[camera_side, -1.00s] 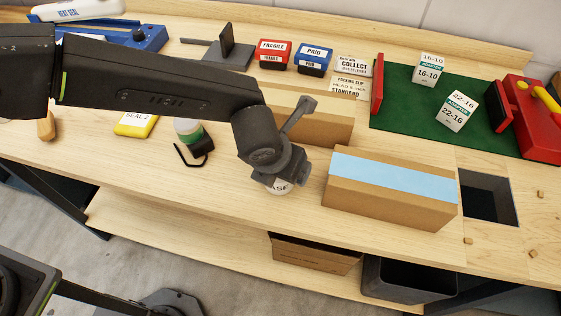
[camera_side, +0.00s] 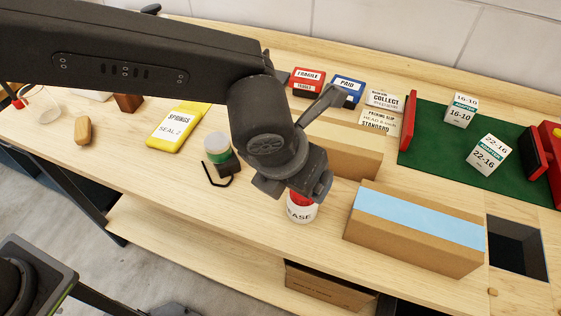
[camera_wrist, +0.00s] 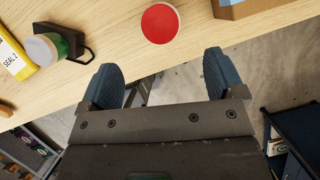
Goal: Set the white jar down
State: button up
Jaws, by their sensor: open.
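The white jar (camera_side: 302,213) with a red lid and a partly hidden label ending in "EASE" stands upright on the bench near its front edge. In the wrist view its round red lid (camera_wrist: 160,23) lies beyond my fingertips, with a gap between. My gripper (camera_side: 294,187) is just above the jar in the side view and covers part of the lid. In the wrist view my gripper (camera_wrist: 160,76) is open, with nothing between its two fingers.
A cardboard box with blue tape (camera_side: 415,232) stands right of the jar. A green-banded jar (camera_side: 218,148) beside a black holder (camera_side: 221,173) and a yellow packet (camera_side: 178,130) lie to the left. Another box (camera_side: 343,152) is behind. Bare bench lies left of the jar.

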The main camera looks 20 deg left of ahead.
jog(key=shift+r, duration=0.15)
jog(key=a+r+n, duration=0.5)
jog(key=a+n, duration=0.4)
jog(key=a, duration=0.2)
jog(key=a+r+n, duration=0.4)
jog(key=a+n, duration=0.5)
jog(key=a, duration=0.1)
jog(key=s+a+f+n+t+y, duration=0.1)
jog(key=s+a+n, duration=1.1)
jog(key=n, duration=0.8)
jog(key=shift+s+a+f+n, duration=0.3)
jog(key=shift+s+a, duration=0.1)
jog(key=shift+a, duration=0.75)
